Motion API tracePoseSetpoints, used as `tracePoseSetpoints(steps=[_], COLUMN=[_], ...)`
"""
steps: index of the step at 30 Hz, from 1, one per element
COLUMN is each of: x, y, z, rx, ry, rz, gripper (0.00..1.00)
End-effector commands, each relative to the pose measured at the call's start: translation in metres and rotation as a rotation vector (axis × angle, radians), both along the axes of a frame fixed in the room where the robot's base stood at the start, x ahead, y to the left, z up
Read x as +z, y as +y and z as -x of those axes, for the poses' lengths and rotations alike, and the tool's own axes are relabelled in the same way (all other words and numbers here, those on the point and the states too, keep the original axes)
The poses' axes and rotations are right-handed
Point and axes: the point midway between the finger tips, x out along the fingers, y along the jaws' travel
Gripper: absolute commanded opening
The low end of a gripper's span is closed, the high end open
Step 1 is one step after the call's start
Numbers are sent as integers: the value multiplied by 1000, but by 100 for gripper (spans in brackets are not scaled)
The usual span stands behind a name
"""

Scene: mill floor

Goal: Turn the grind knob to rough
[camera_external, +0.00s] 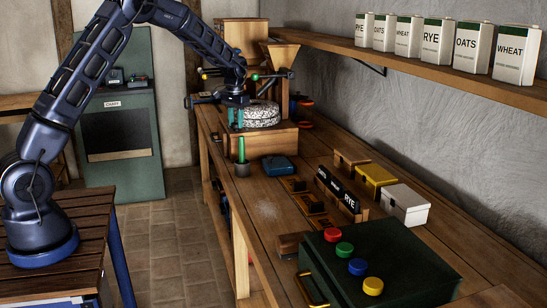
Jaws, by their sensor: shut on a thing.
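The mill stands at the far end of the long bench, with a wooden hopper (277,60), a speckled round stone (262,115) and a wooden base (268,139). My gripper (236,122) points down at the left edge of the stone, its teal fingers close to it. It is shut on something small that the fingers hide. I cannot make out the grind knob or its marks; it may be behind my gripper. Small green (255,77) and yellow (205,76) round ends show by my wrist.
Yellow (374,180) and white (404,204) boxes and a dark green case (400,265) with coloured buttons are nearer. Labelled tins line the shelf (430,70).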

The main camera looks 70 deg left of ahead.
Motion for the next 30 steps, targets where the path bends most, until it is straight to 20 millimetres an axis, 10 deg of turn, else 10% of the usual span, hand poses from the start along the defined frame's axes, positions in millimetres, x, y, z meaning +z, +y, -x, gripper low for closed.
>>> tracePoseSetpoints(steps=[30], x=[0], y=[0], z=[0], rx=[552], ry=[2], rz=[0], gripper=[10])
